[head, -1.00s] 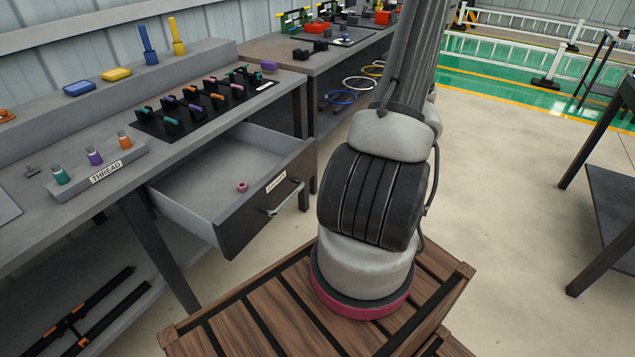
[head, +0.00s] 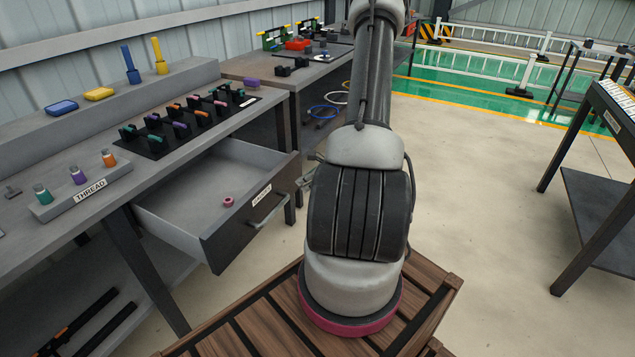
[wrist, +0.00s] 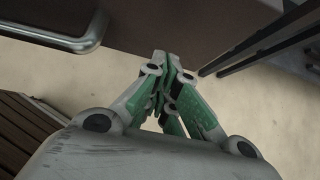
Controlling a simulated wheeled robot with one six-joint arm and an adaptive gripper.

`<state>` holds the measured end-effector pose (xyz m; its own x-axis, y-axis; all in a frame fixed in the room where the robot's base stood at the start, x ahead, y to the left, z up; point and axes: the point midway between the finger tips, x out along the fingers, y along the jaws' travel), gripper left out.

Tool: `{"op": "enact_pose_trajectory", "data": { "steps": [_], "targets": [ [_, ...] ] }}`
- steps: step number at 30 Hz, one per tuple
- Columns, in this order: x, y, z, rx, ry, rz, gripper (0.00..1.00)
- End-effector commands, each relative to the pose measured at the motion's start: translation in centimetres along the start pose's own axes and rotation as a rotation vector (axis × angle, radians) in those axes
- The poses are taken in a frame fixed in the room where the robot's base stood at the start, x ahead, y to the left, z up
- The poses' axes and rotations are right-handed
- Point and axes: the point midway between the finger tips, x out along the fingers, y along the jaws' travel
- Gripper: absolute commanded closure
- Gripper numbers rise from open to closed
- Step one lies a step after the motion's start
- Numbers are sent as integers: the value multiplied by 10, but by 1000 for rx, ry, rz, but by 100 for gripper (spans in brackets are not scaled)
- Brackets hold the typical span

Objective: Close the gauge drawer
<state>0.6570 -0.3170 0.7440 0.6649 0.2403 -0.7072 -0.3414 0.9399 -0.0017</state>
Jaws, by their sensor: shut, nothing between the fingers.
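The gauge drawer (head: 228,238) stands pulled out from under the workbench. A small pink ring-shaped part (head: 228,202) lies inside it. The drawer has a dark front with a white label and a metal bar handle (head: 268,212). In the wrist view the handle (wrist: 75,38) is at the upper left, and the dark drawer front (wrist: 190,22) spans the top. My gripper (wrist: 168,66) is shut and empty, its fingertips close to the drawer front, right of the handle. I cannot tell whether they touch. In the head view my arm hides most of the gripper.
The workbench carries a THREAD block (head: 80,192) with several capped gauges and a black rack (head: 185,122). A second bench (head: 262,72) stands behind. A dark table (head: 600,190) is at the right. Open floor (head: 480,190) lies between.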

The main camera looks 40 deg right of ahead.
Motion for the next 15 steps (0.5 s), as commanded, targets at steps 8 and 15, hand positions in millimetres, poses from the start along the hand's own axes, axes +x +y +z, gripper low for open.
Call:
{"op": "enact_pose_trajectory", "data": {
  "steps": [8,15],
  "targets": [
    [13,0,14,1,0,0,100],
    [14,0,14,2,0,0,100]
  ]
}}
